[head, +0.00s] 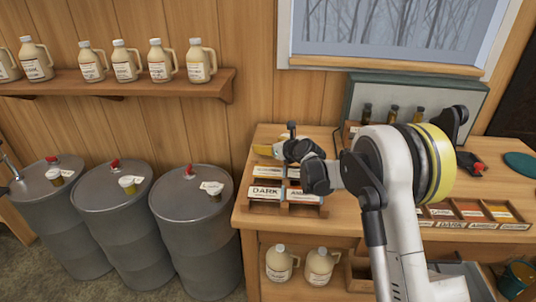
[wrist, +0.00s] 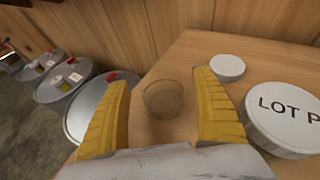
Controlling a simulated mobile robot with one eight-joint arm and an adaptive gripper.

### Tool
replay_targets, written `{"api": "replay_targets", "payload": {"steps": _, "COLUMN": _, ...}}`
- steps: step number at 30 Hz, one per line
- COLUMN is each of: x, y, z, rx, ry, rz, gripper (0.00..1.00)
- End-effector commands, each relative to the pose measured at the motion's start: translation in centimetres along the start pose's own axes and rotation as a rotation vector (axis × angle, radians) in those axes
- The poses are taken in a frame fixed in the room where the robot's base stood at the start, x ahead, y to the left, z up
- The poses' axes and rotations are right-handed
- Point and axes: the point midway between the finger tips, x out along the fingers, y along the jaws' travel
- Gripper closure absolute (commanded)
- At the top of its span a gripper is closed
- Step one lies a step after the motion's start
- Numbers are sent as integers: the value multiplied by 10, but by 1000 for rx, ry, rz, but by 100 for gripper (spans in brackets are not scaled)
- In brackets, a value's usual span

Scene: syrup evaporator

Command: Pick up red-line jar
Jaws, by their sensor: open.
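My gripper (head: 267,150) reaches over the back left part of the wooden bench in the head view. Its yellow fingers are open and wide apart in the wrist view (wrist: 160,82). A round, see-through, brownish glass jar (wrist: 163,99) stands on the bench between the fingers, with a gap on both sides. No red line can be made out on it. In the head view my gripper and arm hide this spot.
A white lid (wrist: 227,67) and a larger white "LOT P" lid (wrist: 285,118) lie right of the fingers. A rack labelled DARK (head: 266,193) stands at the bench front. Grey drums (head: 195,235) stand left. Jugs (head: 122,65) line a wall shelf (head: 120,83).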

Motion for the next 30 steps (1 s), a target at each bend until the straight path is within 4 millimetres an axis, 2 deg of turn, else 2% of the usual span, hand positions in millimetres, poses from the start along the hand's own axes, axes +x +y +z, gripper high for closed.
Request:
{"api": "replay_targets", "payload": {"steps": 3, "x": 6, "y": 0, "z": 0, "rx": 0, "ry": 0, "rz": 0, "gripper": 23}}
{"api": "replay_targets", "payload": {"steps": 9, "x": 6, "y": 0, "z": 1, "rx": 0, "ry": 0, "rz": 0, "gripper": 26}}
{"api": "replay_targets", "payload": {"steps": 11, "x": 6, "y": 0, "z": 1, "rx": 0, "ry": 0, "rz": 0, "gripper": 44}}
{"api": "replay_targets", "payload": {"steps": 12, "x": 6, "y": 0, "z": 1, "rx": 0, "ry": 0, "rz": 0, "gripper": 56}}
{"api": "replay_targets", "payload": {"steps": 15, "x": 6, "y": 0, "z": 1, "rx": 0, "ry": 0, "rz": 0, "gripper": 82}}
{"api": "replay_targets", "payload": {"steps": 26, "x": 6, "y": 0, "z": 1, "rx": 0, "ry": 1, "rz": 0, "gripper": 82}}
{"api": "replay_targets", "payload": {"steps": 30, "x": 2, "y": 0, "z": 9, "rx": 0, "ry": 1, "rz": 0, "gripper": 82}}
